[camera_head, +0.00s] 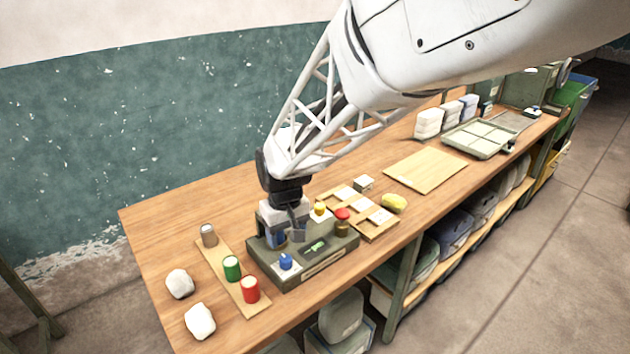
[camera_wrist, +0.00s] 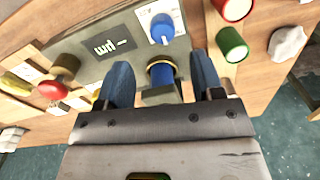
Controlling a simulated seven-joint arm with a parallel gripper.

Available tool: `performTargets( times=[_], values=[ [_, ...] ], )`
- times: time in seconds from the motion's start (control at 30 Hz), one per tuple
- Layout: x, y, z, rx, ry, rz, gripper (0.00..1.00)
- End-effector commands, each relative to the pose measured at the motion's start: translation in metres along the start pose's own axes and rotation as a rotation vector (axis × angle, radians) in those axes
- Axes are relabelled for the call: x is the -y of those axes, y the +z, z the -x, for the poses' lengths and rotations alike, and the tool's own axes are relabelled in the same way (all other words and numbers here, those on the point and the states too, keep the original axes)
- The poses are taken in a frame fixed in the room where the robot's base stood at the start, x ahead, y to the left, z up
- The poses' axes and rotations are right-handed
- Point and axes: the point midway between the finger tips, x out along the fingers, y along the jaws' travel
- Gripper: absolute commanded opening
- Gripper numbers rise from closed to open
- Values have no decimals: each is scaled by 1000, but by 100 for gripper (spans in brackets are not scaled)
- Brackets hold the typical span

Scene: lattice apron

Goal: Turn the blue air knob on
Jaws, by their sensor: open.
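A dark green control box (camera_head: 327,262) stands on the wooden bench. A blue knob (camera_head: 286,261) with a white pointer mark sits on a pale plate at its front left corner; it also shows in the wrist view (camera_wrist: 163,29), beyond my fingertips. A second blue round part (camera_wrist: 161,74) with a brass-coloured collar stands between my fingers in the wrist view; in the head view my gripper mostly hides it. My gripper (camera_head: 285,237) is open, low over the box behind the front knob. Its fingers flank the collared part, with gaps showing on both sides.
A wooden strip (camera_head: 240,290) with a green can (camera_head: 232,268) and red can (camera_head: 250,289) lies left. A wooden tray (camera_head: 377,233) sits right.

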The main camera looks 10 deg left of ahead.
Motion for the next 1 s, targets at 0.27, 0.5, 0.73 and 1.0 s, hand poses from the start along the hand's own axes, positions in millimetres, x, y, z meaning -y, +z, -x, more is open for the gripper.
performTargets(
  times=[0.27, 0.5, 0.73, 1.0],
  values=[
    [3, -2, -2, 1, 0, 5, 61],
    [2, -2, -4, 2, -1, 5, 61],
    [2, -2, -20, 3, -1, 5, 61],
    [2, -2, -52, 4, -1, 5, 61]
  ],
)
